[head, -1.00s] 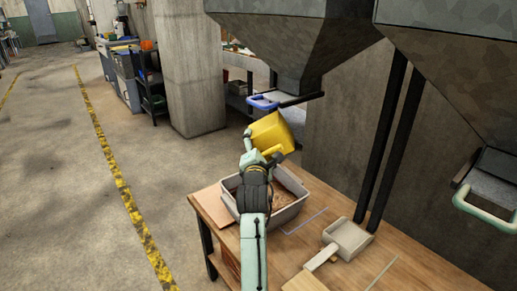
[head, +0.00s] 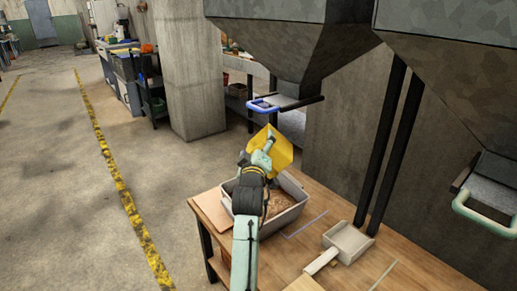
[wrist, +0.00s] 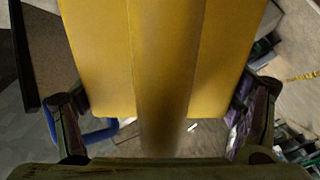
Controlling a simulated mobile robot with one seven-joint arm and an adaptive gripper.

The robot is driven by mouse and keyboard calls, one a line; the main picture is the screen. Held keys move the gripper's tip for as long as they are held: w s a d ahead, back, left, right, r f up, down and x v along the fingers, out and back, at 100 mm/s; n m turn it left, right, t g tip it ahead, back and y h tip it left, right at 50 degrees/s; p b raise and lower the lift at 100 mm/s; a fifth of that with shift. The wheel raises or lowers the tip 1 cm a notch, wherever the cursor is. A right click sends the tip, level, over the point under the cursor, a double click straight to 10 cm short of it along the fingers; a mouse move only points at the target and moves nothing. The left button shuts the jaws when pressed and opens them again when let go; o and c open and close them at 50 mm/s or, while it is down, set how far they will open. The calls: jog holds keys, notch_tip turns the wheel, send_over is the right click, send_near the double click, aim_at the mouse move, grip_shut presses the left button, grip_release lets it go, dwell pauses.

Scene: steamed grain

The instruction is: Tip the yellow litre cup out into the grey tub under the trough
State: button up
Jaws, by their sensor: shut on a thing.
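The yellow litre cup (head: 284,155) is held in the air by my gripper (head: 262,152) and is strongly tilted over the grey tub. In the wrist view the cup (wrist: 100,60) fills the middle between the two fingers of my gripper (wrist: 165,115), which are shut on it. The grey tub (head: 288,216) stands on the wooden table below, with brown grain (head: 280,200) in it. My arm hides part of the tub and part of the cup. I cannot see whether anything is left inside the cup.
A steel hopper with a blue-handled slide gate (head: 263,106) hangs just above the cup. A grey scoop (head: 347,240) lies on the wooden table (head: 330,212) right of the tub. Another hopper with a green handle (head: 490,210) is at right.

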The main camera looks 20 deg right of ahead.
jog(key=m, duration=0.5)
jog(key=shift+a+r, duration=0.1)
jog(key=shift+r, duration=0.25)
jog(key=m, duration=0.3)
jog(key=m+b, duration=0.1)
jog(key=m, duration=0.1)
jog(key=shift+r+g+h, duration=0.3)
